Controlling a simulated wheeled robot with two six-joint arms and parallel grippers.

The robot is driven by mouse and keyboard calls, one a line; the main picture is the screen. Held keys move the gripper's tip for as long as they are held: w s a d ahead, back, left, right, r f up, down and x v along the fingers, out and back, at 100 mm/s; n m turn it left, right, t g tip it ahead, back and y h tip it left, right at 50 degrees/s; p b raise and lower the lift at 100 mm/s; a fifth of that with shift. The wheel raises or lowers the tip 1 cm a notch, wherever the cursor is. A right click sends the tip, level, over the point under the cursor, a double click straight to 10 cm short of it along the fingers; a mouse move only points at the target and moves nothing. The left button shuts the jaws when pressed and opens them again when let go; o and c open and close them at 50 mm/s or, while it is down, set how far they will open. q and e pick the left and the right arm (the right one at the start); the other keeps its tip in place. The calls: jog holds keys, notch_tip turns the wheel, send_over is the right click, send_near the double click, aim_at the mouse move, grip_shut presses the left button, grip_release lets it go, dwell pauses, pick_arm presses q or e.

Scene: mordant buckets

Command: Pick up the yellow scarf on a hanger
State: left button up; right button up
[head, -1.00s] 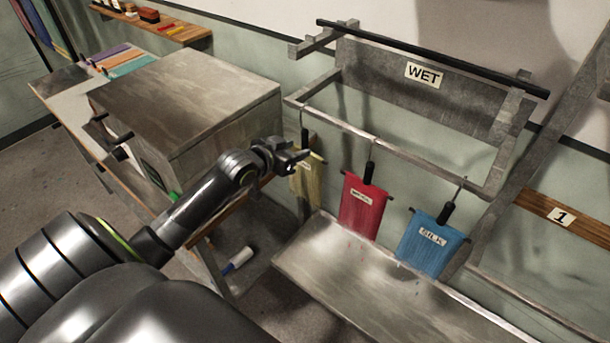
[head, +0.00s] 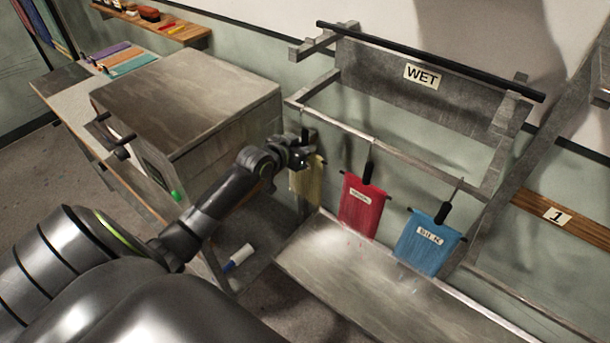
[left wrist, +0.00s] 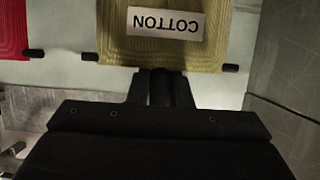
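The yellow scarf (head: 307,184) hangs at the left end of the wet rack's front rail, left of the red and blue scarves. In the left wrist view the yellow scarf (left wrist: 205,45) is upside down with a COTTON label, and its black hanger bar ends (left wrist: 231,68) show on both sides. My left gripper (head: 308,153) is at the top of the yellow scarf. In the left wrist view its fingers (left wrist: 161,88) are close together around the dark hanger handle, with no visible gap. The hook is mostly hidden. My right gripper is out of view.
The red scarf (head: 362,208) and blue scarf (head: 428,245) hang to the right. A metal trough (head: 330,262) lies below them. A large metal cabinet (head: 190,95) stands left of the rack, close to my left arm. A white and blue bottle (head: 240,257) lies below.

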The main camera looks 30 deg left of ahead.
pick_arm(q)
grip_shut()
